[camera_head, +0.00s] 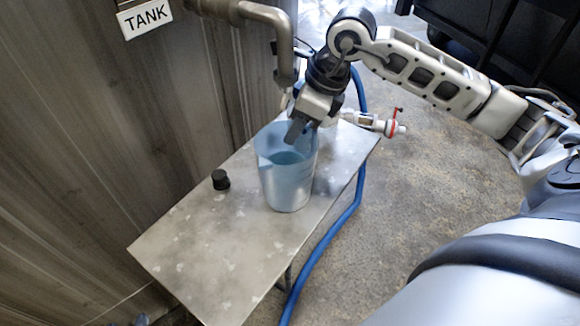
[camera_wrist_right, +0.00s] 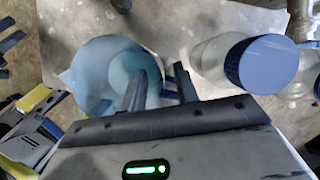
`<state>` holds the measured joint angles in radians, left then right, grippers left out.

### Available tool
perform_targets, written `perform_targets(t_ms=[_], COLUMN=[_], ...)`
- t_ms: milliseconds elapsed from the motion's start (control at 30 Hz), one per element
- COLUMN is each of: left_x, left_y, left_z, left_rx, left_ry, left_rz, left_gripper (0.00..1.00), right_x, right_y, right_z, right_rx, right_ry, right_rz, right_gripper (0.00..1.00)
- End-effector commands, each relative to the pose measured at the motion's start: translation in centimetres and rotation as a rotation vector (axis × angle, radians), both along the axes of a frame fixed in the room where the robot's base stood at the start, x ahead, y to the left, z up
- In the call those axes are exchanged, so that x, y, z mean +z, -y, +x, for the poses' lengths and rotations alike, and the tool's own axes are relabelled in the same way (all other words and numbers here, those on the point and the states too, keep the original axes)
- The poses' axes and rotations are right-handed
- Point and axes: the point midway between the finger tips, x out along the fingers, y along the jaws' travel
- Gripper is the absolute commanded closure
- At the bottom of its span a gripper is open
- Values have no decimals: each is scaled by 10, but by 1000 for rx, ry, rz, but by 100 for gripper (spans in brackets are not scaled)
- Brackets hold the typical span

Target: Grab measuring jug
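The measuring jug (camera_head: 286,183) is a translucent blue jug standing upright on the metal table, its spout to the left. My right gripper (camera_head: 298,132) reaches down at the jug's far rim. In the right wrist view the jug (camera_wrist_right: 92,78) lies on the left, seen from above. My right gripper's two fingers (camera_wrist_right: 160,92) are apart. One finger overlaps the jug's opening and the other is just to the right of the jug. My left gripper is not in the head view.
The metal table (camera_head: 215,245) has free room at its near left. A small black cap (camera_head: 220,179) lies left of the jug. A blue-capped bottle (camera_wrist_right: 262,66) stands close right of the fingers. A pipe (camera_head: 282,45) hangs above, and a blue hose (camera_head: 328,240) runs along the right.

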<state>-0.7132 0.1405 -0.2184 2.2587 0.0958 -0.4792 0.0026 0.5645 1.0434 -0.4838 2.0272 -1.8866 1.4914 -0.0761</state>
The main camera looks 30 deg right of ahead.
Motion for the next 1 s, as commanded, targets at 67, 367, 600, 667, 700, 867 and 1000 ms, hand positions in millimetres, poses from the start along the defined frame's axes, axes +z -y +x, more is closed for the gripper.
perform_targets(t_ms=[67,367,600,667,700,867,1000], left_x=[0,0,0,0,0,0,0], left_y=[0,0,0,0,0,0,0], left_z=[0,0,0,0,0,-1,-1], left_rx=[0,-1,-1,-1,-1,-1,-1], left_ry=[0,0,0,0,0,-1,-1], left_rz=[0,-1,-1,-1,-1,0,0], left_gripper=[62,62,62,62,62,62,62], right_x=[-5,-5,-5,-5,-5,-5,-5], right_y=[-1,-1,-1,-1,-1,-1,-1], right_z=[1,1,2,2,2,2,2], right_rx=[-1,-1,-1,-2,-2,-2,-2], right_ry=[-2,-1,0,1,1,2,2], right_rz=[0,0,0,-1,-1,-1,-1], right_gripper=[70,89,100,100,100,100,100])
